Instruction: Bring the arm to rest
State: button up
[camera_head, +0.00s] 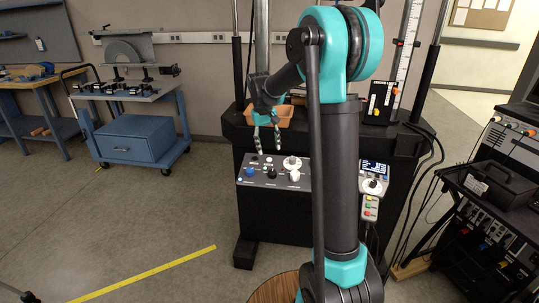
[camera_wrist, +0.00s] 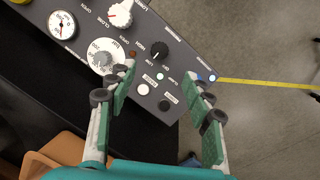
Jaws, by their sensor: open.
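My arm (camera_head: 338,150) rises through the middle of the head view, bends at a teal joint at the top and reaches forward to the left. My gripper (camera_head: 266,147) hangs fingers down in front of the machine's panel top. In the wrist view my gripper (camera_wrist: 168,85) is open, its two green-padded fingers apart with nothing between them. The grey control panel (camera_wrist: 150,65) with knobs and gauges lies beyond the fingertips. In the head view the panel (camera_head: 262,181) is partly hidden by my arm.
An orange-brown bin (camera_head: 285,117) stands on the machine just behind my gripper; it also shows in the wrist view (camera_wrist: 62,150). A handheld controller (camera_head: 372,185) hangs at the right. A black cart (camera_head: 490,215) stands further right. The floor at left is open, with yellow tape (camera_head: 150,273).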

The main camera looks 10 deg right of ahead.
jog(key=s+d+f+t, duration=0.1)
jog(key=s+f, duration=0.3)
jog(key=s, duration=0.6)
jog(key=s+d+f+m+t+y, duration=0.1)
jog(key=s+d+f, duration=0.1)
jog(key=s, duration=0.8)
jog(key=s+d+f+m+t, duration=0.1)
jog(key=s+f, duration=0.4)
jog(key=s, duration=0.5)
jog(key=shift+d+f+t, duration=0.35)
jog(key=shift+d+t, duration=0.25)
jog(key=shift+d, duration=0.2)
jog(key=shift+o, duration=0.4)
